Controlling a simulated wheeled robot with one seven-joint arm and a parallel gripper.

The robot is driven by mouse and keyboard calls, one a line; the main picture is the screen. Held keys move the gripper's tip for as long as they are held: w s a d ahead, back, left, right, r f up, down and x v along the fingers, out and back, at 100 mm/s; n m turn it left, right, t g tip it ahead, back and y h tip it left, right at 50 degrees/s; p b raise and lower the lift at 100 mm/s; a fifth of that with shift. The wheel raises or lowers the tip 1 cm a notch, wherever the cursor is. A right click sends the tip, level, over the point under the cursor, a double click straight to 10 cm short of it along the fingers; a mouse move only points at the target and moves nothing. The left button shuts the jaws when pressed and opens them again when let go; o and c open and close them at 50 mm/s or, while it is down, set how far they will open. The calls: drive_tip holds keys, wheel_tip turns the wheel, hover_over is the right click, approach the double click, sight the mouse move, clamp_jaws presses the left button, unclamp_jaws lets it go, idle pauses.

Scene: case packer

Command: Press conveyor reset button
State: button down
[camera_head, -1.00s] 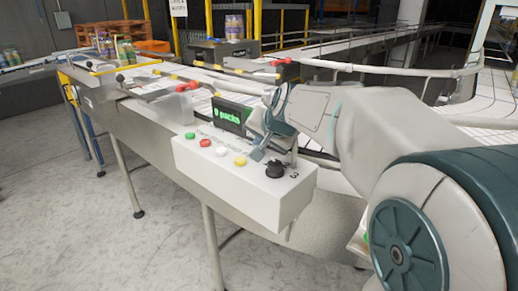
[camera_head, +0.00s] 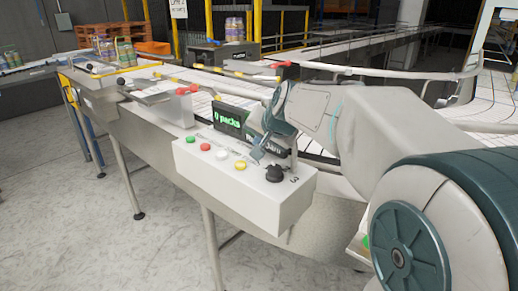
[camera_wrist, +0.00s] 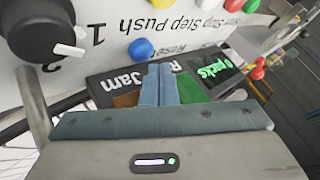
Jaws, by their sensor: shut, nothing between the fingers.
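The white control box (camera_head: 245,200) carries green (camera_head: 190,139), red (camera_head: 205,146), white (camera_head: 222,153) and yellow (camera_head: 240,165) buttons and a black knob (camera_head: 274,173). In the wrist view, a blue button (camera_wrist: 140,48) sits beside the printed word "Reset" (camera_wrist: 165,47). My gripper (camera_wrist: 158,70) is shut and empty, its fingertips just below the blue button in the picture. I cannot tell whether they touch it. In the head view my gripper (camera_head: 257,154) is low over the box, and the blue button cannot be made out.
A dark display (camera_head: 228,118) reading "0 packs" in green, with white "Jam" lettering beside it, stands behind the buttons. The conveyor (camera_head: 140,115) runs behind the box, with guide rails (camera_head: 370,70) to the right. Open floor (camera_head: 90,230) lies at left.

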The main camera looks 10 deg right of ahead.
drive_tip(key=shift+r, duration=0.15)
drive_tip(key=shift+r+p, duration=1.85)
drive_tip(key=shift+r, duration=0.6)
